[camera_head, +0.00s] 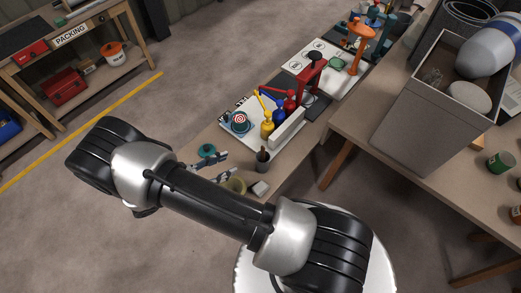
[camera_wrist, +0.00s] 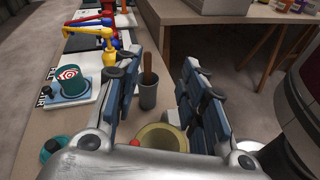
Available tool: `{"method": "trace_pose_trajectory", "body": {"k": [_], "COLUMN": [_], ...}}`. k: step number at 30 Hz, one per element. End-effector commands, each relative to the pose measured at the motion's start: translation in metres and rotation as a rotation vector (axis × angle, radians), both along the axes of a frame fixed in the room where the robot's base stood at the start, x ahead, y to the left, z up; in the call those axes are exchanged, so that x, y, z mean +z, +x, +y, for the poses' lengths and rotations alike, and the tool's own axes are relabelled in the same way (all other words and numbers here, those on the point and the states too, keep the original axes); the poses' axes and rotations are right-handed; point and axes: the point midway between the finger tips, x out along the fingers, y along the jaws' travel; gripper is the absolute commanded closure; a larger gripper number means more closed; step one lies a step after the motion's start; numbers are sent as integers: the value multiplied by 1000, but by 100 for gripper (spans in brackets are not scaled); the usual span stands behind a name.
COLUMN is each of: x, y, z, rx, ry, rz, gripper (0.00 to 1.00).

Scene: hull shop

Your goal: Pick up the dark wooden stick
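The dark wooden stick (camera_wrist: 148,62) stands upright, leaning slightly, in a small dark grey cup (camera_wrist: 148,97); the cup hides its lower part. In the head view, the cup (camera_head: 262,158) is on the table just right of my gripper (camera_head: 209,165), and the stick (camera_head: 262,147) shows only as a small dark bit. In the wrist view, my gripper (camera_wrist: 163,65) is open, with blue-grey padded fingers wide apart. The stick and cup appear between the fingers, farther out, nearer the left finger. Nothing is held.
A yellowish bowl (camera_wrist: 161,138) lies below the fingers. A teal-topped round item (camera_head: 206,150) is left of the gripper. A board with a target disc (camera_head: 239,120) and coloured levers (camera_head: 268,122) stands behind. A grey bin (camera_head: 420,125) is on the right-hand table.

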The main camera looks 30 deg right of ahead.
Motion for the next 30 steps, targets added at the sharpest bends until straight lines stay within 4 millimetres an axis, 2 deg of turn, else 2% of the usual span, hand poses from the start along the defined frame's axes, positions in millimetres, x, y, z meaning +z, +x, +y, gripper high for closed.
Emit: {"method": "trace_pose_trajectory", "body": {"k": [1,3,6,10,13,16,24,30], "x": [-18,-38,-60,-76,-82,-83,-83,-83], "y": [-5,-8,-14,-19,-19,-15,4,16], "z": [1,1,1,0,-5,-19,-75,-107], "rx": [57,129,210,273,291,291,286,289], "ry": [-55,-117,-186,-237,-253,-257,-253,-254], "rz": [34,65,99,121,129,130,131,130], "gripper": [62,62,62,62,62,62,62,62]}}
